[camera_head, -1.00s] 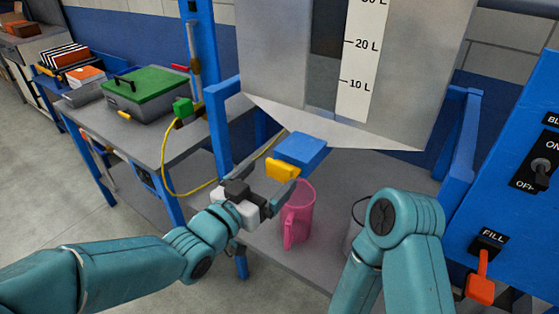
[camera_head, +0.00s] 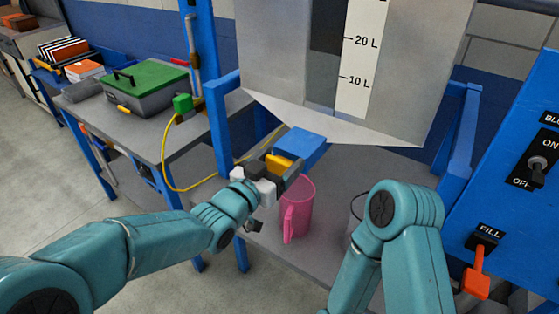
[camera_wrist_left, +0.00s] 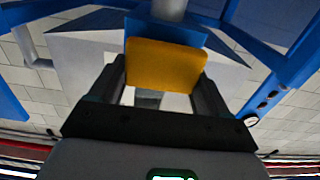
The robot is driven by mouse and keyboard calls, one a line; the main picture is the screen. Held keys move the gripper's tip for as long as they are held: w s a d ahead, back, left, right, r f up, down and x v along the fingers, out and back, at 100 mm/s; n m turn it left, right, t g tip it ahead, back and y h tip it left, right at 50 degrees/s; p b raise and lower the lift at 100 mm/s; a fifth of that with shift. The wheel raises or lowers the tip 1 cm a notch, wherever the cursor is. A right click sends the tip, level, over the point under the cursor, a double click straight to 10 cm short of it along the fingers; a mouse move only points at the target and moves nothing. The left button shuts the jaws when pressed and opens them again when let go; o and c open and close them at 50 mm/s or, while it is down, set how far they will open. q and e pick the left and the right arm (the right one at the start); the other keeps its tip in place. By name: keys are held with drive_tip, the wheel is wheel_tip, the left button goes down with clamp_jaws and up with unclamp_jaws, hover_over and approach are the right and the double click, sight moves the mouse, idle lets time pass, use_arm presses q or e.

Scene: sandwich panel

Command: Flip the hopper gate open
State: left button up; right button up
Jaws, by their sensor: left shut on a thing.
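The hopper (camera_head: 285,60) is a grey metal bin with a sloping bottom and a litre scale. Its gate shows as a blue block (camera_head: 304,145) under the sloping bottom, with a yellow tab (camera_head: 277,163) on its near left side. My left gripper (camera_head: 281,171) is at the tab, shut on it. In the left wrist view the yellow tab (camera_wrist_left: 165,64) stands between the two fingers, with the blue gate part behind it. My right arm shows at the lower right, but its gripper is not visible.
A pink jug (camera_head: 298,208) stands on the grey shelf below the gate, close to my left gripper. A blue control panel (camera_head: 520,160) with a red fill lever (camera_head: 476,284) is at the right. A green-lidded box (camera_head: 147,83) sits on the left bench.

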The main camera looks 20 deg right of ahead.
sight(277, 164)
use_arm(q)
drive_tip(key=b+v, duration=0.2)
drive_tip(key=v, duration=0.2)
drive_tip(key=shift+s+a+f, duration=0.1)
drive_tip(key=shift+s+a, duration=0.15)
drive_tip(key=shift+a, duration=0.05)
drive_tip(key=shift+d, duration=0.1)
drive_tip(key=o, duration=1.3)
drive_tip(key=shift+o, duration=0.6)
drive_tip(key=shift+s+a, duration=0.1)
drive_tip(key=shift+a, duration=0.1)
drive_tip(key=shift+d, duration=0.1)
